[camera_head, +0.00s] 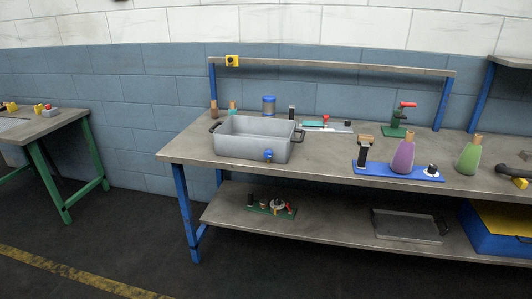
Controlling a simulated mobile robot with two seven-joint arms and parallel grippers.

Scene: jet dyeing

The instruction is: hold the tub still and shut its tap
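A grey rectangular tub (236,148) stands upright on the left part of the workbench (335,187). It has a dark handle at each short end, and its inside looks empty. A small blue tap (268,155) sits low on its front wall, near the right corner. The tap is too small to tell whether it is open or shut. Neither of my grippers shows in the head view.
Behind the tub stand a blue-lidded jar (269,104) and small bottles. To the right are a blue board (398,171), a purple flask (403,157), a green flask (469,158) and a green stand with a red handle (400,118). The bench's front left corner is clear.

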